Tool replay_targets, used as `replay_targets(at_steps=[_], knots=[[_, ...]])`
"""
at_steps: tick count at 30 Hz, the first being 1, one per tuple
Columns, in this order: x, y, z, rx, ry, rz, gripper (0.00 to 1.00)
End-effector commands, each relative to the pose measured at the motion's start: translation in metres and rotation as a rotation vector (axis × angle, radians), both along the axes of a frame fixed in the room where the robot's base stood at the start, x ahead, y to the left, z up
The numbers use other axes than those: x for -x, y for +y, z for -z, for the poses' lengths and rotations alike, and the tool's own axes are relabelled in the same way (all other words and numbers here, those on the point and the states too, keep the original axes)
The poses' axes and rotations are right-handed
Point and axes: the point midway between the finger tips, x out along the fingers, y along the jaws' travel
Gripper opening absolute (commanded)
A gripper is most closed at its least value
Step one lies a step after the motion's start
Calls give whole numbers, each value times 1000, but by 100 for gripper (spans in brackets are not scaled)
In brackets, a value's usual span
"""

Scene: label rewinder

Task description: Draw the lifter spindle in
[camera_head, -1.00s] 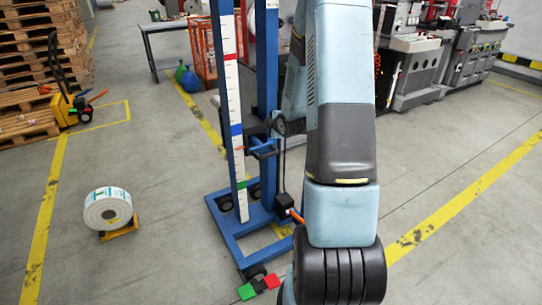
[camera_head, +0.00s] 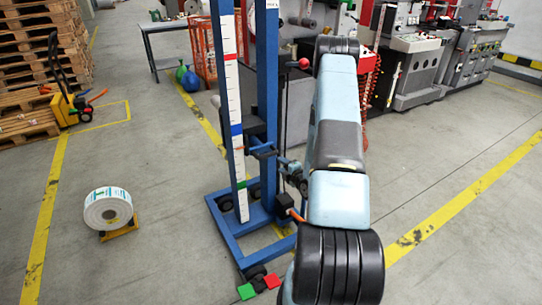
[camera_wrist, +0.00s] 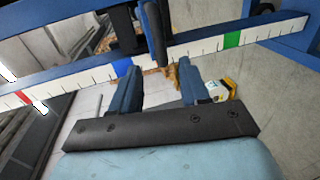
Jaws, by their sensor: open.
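The blue lifter (camera_head: 268,70) stands left of my arm in the head view, with a white scale (camera_head: 234,110) marked red, blue and green. Its carriage (camera_head: 236,137) sits near the blue mark, with a blue handle bar (camera_head: 263,152) on the near side. I cannot clearly tell the spindle apart from the carriage parts. My gripper (camera_wrist: 158,82) is open in the wrist view, its two fingers apart. A dark blue bar (camera_wrist: 153,35) hangs at the gap, its end just beyond the fingertips. I cannot tell whether it touches a finger.
A red-knobbed lever (camera_head: 303,63) rises behind the mast. A label roll (camera_head: 108,208) sits on a yellow stand at left. The lifter's base (camera_head: 232,238) has wheels and green and red pedals (camera_head: 247,291). The floor between roll and lifter is clear.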

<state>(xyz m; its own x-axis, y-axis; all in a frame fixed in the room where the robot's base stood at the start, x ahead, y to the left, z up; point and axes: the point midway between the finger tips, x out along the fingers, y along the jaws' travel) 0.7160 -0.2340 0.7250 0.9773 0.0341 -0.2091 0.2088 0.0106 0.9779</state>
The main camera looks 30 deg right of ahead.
Motion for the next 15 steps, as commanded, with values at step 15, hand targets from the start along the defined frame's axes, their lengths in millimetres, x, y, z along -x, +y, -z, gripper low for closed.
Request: replay_targets(at_steps=[15], knots=[[-83, 3, 16, 0, -3, 0, 46]])
